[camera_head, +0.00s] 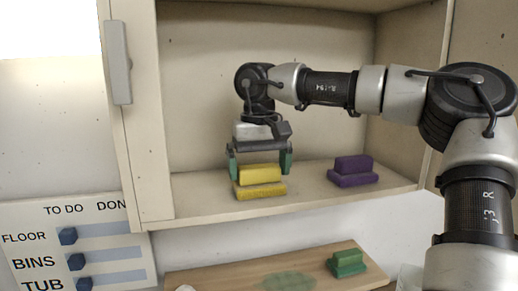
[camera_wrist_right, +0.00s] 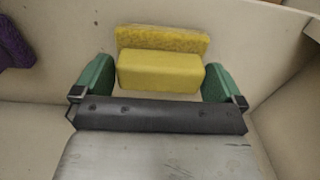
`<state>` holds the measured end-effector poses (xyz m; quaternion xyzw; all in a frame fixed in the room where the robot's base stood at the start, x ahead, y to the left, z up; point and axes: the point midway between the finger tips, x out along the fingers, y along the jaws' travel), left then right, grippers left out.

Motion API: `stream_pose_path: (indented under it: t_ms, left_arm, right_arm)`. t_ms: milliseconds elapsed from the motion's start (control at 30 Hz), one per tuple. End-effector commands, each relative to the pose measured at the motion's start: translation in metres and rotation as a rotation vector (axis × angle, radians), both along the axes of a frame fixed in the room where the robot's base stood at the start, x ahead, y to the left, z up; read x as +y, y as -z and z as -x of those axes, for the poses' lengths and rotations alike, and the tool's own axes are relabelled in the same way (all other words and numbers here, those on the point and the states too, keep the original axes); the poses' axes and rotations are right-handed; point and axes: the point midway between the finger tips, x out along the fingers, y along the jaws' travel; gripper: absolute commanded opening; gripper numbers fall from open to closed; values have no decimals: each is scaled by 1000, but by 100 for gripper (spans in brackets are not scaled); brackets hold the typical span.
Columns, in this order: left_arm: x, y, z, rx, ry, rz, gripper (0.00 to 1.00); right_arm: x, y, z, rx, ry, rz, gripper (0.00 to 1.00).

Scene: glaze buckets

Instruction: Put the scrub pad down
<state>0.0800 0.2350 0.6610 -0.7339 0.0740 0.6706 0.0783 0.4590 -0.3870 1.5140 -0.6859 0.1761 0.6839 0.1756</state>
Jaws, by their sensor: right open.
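A yellow scrub pad (camera_head: 260,182) rests on the cupboard shelf (camera_head: 310,195), near its front edge. It has a block-shaped grip on top of a wider flat base. My right gripper (camera_head: 260,164) is directly above it, with its green fingertips on either side of the yellow block. In the right wrist view the yellow pad (camera_wrist_right: 160,70) lies between the two green fingers (camera_wrist_right: 158,80), with small gaps beside it. The gripper is open. My left gripper is not in view.
A purple pad (camera_head: 353,170) sits to the right on the same shelf. Below, a wooden board (camera_head: 215,278) carries a green pad (camera_head: 347,262) and a greenish stain. A cupboard door edge (camera_head: 140,120) and a to-do chart (camera_head: 75,245) are at left.

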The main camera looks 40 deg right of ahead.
Motion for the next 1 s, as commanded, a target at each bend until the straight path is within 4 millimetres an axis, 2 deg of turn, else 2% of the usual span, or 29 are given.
stream_pose_path:
  t_ms: [167,300,500,700,1000]
  left_arm:
    - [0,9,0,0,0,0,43]
    - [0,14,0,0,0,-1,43]
    - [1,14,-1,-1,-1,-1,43]
    - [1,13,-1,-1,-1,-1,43]
    - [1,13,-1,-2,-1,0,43]
  right_arm:
    - [1,-28,0,-6,0,1,100]
    - [1,-60,0,-5,1,2,100]
    - [1,-98,0,-3,2,1,100]
    - [1,-114,0,0,0,0,100]
    - [1,-116,1,1,-1,0,100]
